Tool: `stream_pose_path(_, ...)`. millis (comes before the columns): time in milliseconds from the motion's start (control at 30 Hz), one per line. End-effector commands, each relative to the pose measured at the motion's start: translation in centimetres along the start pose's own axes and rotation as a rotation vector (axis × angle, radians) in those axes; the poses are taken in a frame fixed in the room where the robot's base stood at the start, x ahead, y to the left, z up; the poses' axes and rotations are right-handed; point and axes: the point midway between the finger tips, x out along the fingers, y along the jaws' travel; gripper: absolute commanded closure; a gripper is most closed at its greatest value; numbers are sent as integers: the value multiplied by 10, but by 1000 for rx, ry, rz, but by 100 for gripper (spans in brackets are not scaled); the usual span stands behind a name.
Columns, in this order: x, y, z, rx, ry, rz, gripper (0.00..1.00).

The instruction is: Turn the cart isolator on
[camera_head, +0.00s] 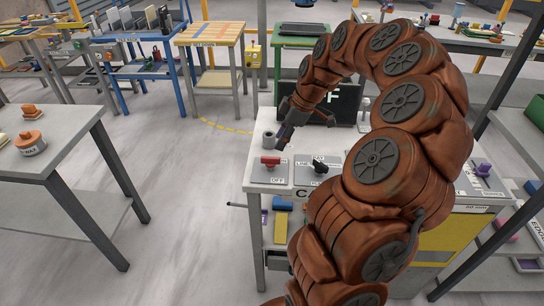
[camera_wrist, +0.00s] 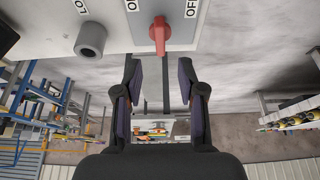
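The cart isolator is a red rotary handle (camera_head: 270,160) on a grey plate on the white cart top (camera_head: 256,193), with OFF lettering at its front edge in the head view. In the wrist view the red handle (camera_wrist: 160,37) is at top centre, with OFF lettering on its right and partly cut-off lettering on its left. Its exact set position is hard to tell. My gripper (camera_wrist: 160,88) is open and empty, its two dark fingers apart just below the handle in the picture and not touching it. In the head view my gripper (camera_head: 283,138) is above and behind the handle.
A grey cylinder (camera_wrist: 90,39) stands beside the isolator plate. A black-handled switch (camera_head: 319,165) sits to its right on the cart. A dark screen (camera_head: 335,103) stands behind. A grey table (camera_head: 60,150) is at left, with open floor between it and the cart.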

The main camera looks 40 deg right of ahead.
Motion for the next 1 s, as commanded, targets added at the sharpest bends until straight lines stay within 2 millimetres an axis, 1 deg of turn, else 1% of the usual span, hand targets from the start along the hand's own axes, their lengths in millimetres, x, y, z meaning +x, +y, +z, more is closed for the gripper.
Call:
stream_pose_path(167,16,-1,0,-1,-1,-5,60)
stream_pose_path(400,50,-1,0,0,0,-3,60)
stream_pose_path(533,64,-2,0,0,-1,-7,60)
stream_pose_path(700,73,-1,0,-1,1,-1,60)
stream_pose_path(1000,75,0,0,-1,1,0,60)
